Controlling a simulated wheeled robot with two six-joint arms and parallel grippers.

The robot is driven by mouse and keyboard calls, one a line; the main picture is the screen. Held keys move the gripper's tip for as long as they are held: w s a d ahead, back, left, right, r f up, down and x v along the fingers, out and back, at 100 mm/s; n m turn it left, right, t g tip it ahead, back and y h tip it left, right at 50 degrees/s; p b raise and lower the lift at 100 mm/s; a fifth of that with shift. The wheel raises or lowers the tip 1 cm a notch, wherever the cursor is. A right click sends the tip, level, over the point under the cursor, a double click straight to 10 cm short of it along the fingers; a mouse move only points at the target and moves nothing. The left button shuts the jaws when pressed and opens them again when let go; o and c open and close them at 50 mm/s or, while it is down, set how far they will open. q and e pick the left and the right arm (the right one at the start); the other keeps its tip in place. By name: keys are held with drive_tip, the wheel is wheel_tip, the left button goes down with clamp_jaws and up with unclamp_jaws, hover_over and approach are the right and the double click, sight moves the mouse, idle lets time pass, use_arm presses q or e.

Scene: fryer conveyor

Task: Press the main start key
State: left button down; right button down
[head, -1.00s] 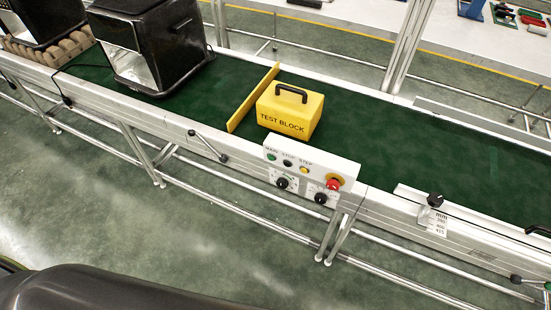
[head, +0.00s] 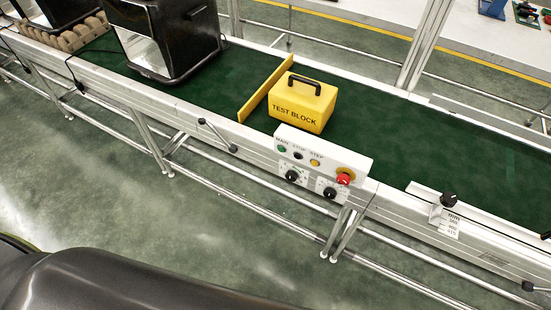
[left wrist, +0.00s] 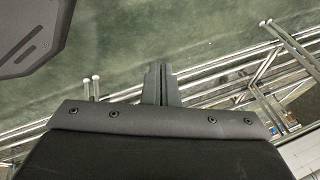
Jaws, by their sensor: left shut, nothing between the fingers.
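The control box (head: 352,163) is mounted on the near side of the conveyor in the head view. The green main key (head: 282,149) is at its upper left, under the label MAIN. Beside it are a black stop key (head: 298,155) and a yellow step key (head: 315,162). Two black knobs sit below, and a red emergency button (head: 345,178) is at the right. My left gripper (left wrist: 160,70) shows in the left wrist view, shut and empty, over the floor and rails, away from the keys. My right gripper is in neither view.
A yellow test block (head: 302,103) and a yellow bar (head: 266,88) rest on the green conveyor belt (head: 375,130). A black machine (head: 165,40) stands further left on it. A clamp lever (head: 217,135) sticks out left of the control box. The floor in front is open.

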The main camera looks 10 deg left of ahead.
use_arm(q)
drive_tip(key=w+d+r+m+t+h+b, duration=0.1)
drive_tip(key=w+d+r+m+t+b, duration=0.2)
drive_tip(key=w+r+m, duration=0.5)
drive_tip(key=w+d+r+m+t+h+b, duration=0.1)
drive_tip(key=w+d+r+m+t, duration=0.2)
drive_tip(key=w+r+m+t, duration=0.55)
drive_tip(key=w+d+r+m+h+b, duration=0.1)
drive_tip(key=w+d+r+m+h, duration=0.1)
drive_tip(key=r+m, duration=0.5)
drive_tip(key=w+d+r+m+h+b, duration=0.2)
drive_tip(key=w+d+r+m, duration=0.2)
drive_tip(key=m, duration=0.5)
wheel_tip(320, 180, up, 4)
drive_tip(key=shift+w+f+m+t+h, duration=0.2)
drive_tip(key=shift+w+m+t+h, duration=0.15)
drive_tip(key=shift+w, duration=0.7)
drive_tip(key=shift+w, duration=0.15)
